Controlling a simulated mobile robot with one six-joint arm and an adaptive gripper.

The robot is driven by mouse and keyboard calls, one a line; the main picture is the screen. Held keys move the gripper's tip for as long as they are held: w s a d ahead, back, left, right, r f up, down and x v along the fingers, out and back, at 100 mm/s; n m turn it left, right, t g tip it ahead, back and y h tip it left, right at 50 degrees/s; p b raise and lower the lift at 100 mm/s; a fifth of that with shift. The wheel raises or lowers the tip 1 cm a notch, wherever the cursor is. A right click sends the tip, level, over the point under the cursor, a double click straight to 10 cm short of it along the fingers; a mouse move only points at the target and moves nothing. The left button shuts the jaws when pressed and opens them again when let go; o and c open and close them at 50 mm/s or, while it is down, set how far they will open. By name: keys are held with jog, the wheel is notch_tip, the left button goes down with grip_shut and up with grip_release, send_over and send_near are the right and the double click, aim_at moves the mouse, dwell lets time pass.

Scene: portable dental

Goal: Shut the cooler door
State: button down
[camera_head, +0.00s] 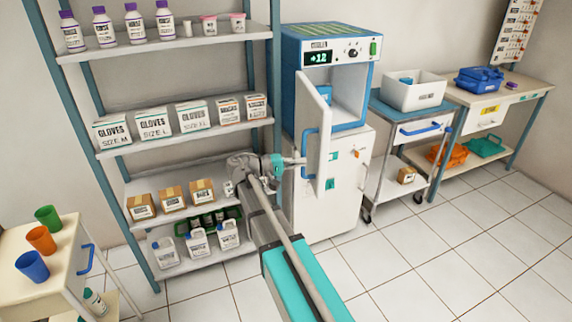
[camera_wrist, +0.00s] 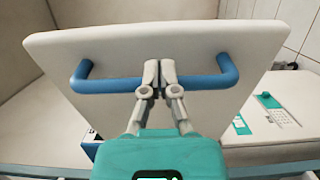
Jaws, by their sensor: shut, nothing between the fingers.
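The cooler (camera_head: 331,45) is a blue box with a display and a pale interior, set on a white cabinet. Its white door (camera_head: 323,115) stands open, swung out toward me, so the interior shows. The blue door handle (camera_head: 311,141) is on the door's left-facing side. In the wrist view the door (camera_wrist: 150,50) fills the middle, with its handle (camera_wrist: 205,82) running across. My gripper (camera_head: 301,161) is beside the door at the handle side. In the wrist view my gripper (camera_wrist: 153,76) is shut and empty, its fingers overlapping the handle's middle. I cannot tell whether they touch it.
A shelf rack (camera_head: 187,146) with glove boxes and bottles stands left of the cooler. A metal cart (camera_head: 404,160) with a white bin (camera_head: 411,91) and a desk (camera_head: 509,88) stand right. A side table with cups (camera_head: 42,239) is front left. Floor at the right front is clear.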

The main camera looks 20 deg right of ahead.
aim_at(318, 160)
jog(key=shift+s+d, duration=0.2)
jog(key=shift+d, duration=0.7)
jog(key=shift+s+d, duration=0.15)
jog(key=shift+d, duration=0.7)
jog(key=shift+s+d, duration=0.1)
